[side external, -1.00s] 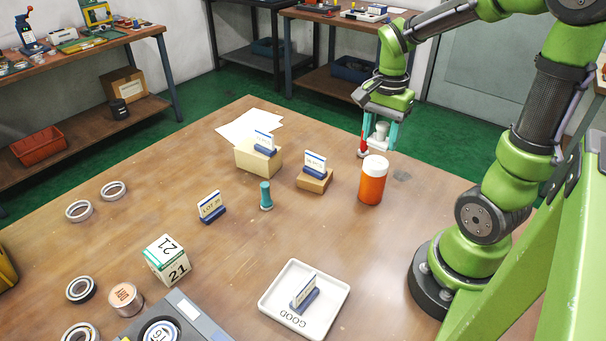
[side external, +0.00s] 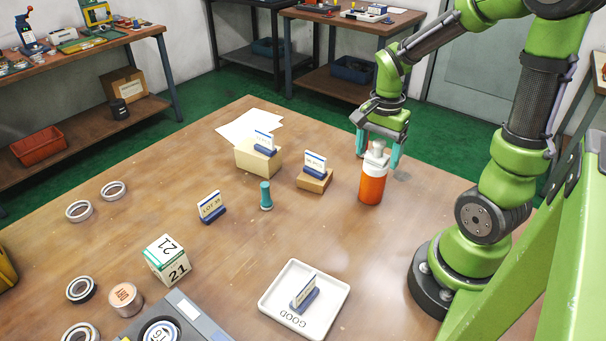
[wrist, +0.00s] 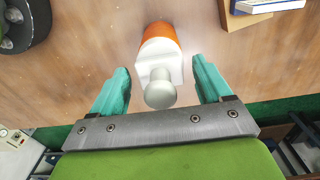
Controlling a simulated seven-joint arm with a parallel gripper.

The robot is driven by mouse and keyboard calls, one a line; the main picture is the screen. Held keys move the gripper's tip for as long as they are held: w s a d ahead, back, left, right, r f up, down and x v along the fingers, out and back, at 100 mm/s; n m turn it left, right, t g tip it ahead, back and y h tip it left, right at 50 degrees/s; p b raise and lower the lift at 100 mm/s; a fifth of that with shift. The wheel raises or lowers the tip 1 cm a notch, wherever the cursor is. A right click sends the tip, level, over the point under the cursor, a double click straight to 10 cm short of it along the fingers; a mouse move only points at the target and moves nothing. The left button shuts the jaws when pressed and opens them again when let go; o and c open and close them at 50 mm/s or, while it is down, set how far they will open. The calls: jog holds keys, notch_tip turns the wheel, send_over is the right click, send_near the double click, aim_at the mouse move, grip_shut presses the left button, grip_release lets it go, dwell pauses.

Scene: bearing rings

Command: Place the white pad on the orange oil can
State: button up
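The orange oil can (side external: 372,185), with a white top, stands upright near the table's right side. The white pad (side external: 377,149), with a round knob, is at the can's top and looks seated there. In the wrist view the pad (wrist: 160,92) overlaps the white top of the orange can (wrist: 160,36). My gripper (side external: 379,160) is around the pad, with one teal finger on each side. In the wrist view my gripper (wrist: 163,88) is open, with gaps between both fingers and the knob. Contact under the pad is partly hidden.
A cardboard block (side external: 314,181) with a sign stands left of the can. A larger box (side external: 258,160) with a sign is farther left. A teal peg (side external: 265,196) stands on the table. A white tray (side external: 335,308) lies in front. Table around the can is clear.

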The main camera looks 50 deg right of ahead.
aim_at(380, 141)
notch_tip(380, 141, up, 12)
jog(key=shift+f, duration=0.1)
jog(key=s+a+r+n+t+y, duration=0.1)
jog(key=a+n+t, duration=0.6)
jog(key=a+n, duration=0.7)
jog(key=shift+s+a+r+y, duration=0.2)
jog(key=shift+a+y, duration=0.3)
jog(key=shift+a, duration=0.4)
